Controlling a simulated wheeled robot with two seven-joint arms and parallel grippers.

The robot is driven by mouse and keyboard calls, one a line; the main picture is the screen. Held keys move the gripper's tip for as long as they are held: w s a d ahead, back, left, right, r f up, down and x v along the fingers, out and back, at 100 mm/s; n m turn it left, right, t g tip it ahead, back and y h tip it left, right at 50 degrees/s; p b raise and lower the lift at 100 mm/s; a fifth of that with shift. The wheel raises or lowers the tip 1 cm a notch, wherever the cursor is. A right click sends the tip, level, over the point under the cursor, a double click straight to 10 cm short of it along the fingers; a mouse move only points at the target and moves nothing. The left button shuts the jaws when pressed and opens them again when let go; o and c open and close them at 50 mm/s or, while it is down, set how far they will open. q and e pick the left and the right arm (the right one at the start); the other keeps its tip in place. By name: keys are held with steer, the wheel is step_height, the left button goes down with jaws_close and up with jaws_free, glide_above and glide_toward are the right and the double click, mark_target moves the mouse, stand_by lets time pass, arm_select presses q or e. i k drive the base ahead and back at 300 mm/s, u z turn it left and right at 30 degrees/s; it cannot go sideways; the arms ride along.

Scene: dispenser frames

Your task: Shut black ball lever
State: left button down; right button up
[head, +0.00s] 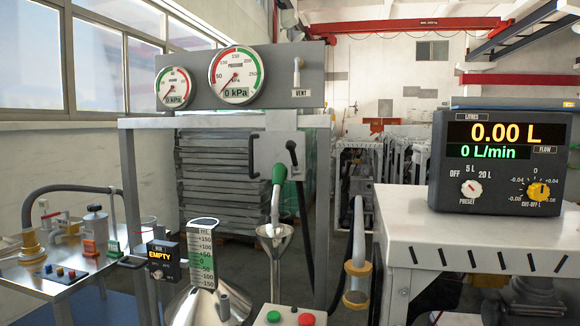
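A lever with a black knob (291,147) is on the right side of the grey valve block (272,152), below the gauge panel. Its dark arm slants down to the right from the knob. I cannot tell from this view whether that position is open or shut. A green-collared nozzle (279,174) hangs below the block, its spout pointing into a metal funnel (273,234). Neither of my grippers is in view.
A gauge panel (200,92) has two dials at 0 kPa and a VENT lever (297,72). A meter (500,160) reading 0.00 L stands on the right bench (470,215). A measuring can (205,300) is below the funnel's left. A side table (75,290) is at left.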

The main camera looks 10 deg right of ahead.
mark_target(290, 146)
steer(key=k, duration=0.6)
steer(key=z, duration=0.4)
steer(key=i, duration=1.15)
steer(key=z, duration=0.3)
